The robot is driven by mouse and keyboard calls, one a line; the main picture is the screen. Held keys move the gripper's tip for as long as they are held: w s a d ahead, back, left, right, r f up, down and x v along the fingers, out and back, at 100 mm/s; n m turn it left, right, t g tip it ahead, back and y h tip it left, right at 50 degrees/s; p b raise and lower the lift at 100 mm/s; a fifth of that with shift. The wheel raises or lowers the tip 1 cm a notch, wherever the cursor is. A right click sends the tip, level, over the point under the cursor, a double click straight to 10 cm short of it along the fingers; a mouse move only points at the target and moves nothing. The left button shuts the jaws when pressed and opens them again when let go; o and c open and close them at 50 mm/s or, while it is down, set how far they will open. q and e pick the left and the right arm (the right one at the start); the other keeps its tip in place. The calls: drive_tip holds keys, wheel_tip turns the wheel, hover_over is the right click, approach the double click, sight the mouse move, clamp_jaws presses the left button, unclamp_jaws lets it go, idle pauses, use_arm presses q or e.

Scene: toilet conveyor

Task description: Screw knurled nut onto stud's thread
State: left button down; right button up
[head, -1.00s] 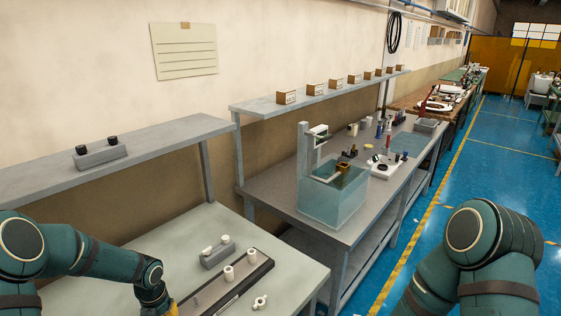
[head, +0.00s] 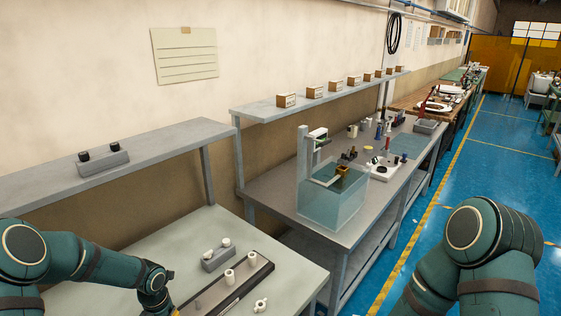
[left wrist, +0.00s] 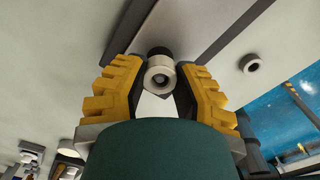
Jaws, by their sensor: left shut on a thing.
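My left gripper (left wrist: 160,92) has its yellow fingers on either side of a white round piece (left wrist: 159,74) with a dark hole, and is shut on it. A black round part (left wrist: 159,52) shows just behind this piece; I cannot tell whether the two are joined, or which is the knurled nut or the stud. In the head view only a sliver of yellow of this gripper shows at the bottom edge. My right gripper is out of view.
A grey block (head: 218,262) with two white knobs stands behind the strip. A loose white part (head: 261,305) lies at the front right of the table. A shelf (head: 150,148) above holds a grey block with black knobs (head: 103,163). A water tank (head: 330,205) stands on the neighbouring bench.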

use_arm(q)
drive_tip(key=shift+s+m+p, duration=0.1)
drive_tip(key=shift+m+p, duration=0.5)
drive_tip(key=shift+p, duration=0.15)
drive_tip(key=shift+s+d+f+m, duration=0.15)
drive_tip(key=shift+f+m, duration=0.1)
drive_tip(key=shift+m, duration=0.15)
drive_tip(key=shift+r+m, duration=0.1)
drive_tip(key=shift+m, duration=0.2)
drive_tip(key=c, duration=1.1)
unclamp_jaws()
drive_tip(key=shift+w, duration=0.2)
drive_tip(key=shift+r, duration=0.15)
drive_tip(key=shift+r, duration=1.5)
